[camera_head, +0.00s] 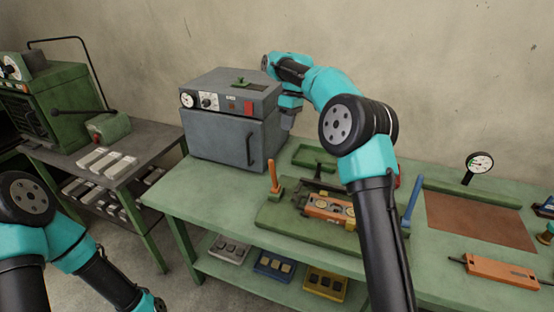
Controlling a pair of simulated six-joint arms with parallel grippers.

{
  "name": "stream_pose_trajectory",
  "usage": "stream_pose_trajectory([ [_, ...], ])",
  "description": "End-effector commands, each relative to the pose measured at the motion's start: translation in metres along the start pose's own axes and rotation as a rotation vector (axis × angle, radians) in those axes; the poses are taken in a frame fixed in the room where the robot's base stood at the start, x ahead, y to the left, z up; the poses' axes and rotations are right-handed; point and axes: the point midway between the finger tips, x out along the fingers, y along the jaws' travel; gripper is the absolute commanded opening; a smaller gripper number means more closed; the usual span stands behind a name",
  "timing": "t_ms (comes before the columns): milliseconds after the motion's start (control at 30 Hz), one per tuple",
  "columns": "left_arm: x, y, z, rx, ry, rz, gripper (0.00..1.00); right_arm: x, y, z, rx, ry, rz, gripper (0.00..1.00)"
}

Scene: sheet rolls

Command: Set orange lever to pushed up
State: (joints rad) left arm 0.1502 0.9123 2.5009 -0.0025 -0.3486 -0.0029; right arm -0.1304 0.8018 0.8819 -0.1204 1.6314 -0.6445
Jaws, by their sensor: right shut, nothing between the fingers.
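The orange lever (274,177) stands nearly upright at the left end of a green fixture (272,216) on the green workbench, with its handle pointing up. A similar blue lever (411,197) stands at the fixture's right end. My right gripper (288,122) points down beside the right side of the grey oven box, behind and above the orange lever and apart from it. It is shut and empty, small in the view. My left arm comes in at the lower left, and its gripper is out of the frame.
The grey oven box (225,140) stands behind the levers. An orange block (327,208) sits in the fixture, with a green tray (314,158) behind it. My right forearm crosses the fixture's right side. Bare bench (205,190) lies left of the orange lever.

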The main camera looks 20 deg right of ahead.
Motion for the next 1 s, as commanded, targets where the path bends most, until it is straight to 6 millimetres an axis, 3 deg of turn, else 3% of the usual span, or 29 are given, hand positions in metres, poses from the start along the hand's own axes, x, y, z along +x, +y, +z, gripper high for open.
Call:
stream_pose_trajectory([
  [267, 0.000, 0.000, 0.000, 0.000, 0.000, 0.000, 0.46, 0.023, 0.000, 0.000, 0.000, -0.002, -0.002, 0.00],
  [733, 0.000, 0.000, 0.000, 0.000, 0.000, 0.000, 0.46, 0.102, -0.001, 0.001, 0.001, -0.003, -0.002, 0.00],
  [1000, 0.000, 0.000, 0.000, 0.000, 0.000, 0.000, 0.46, 0.116, -0.028, -0.002, 0.000, -0.001, -0.001, 0.00],
])
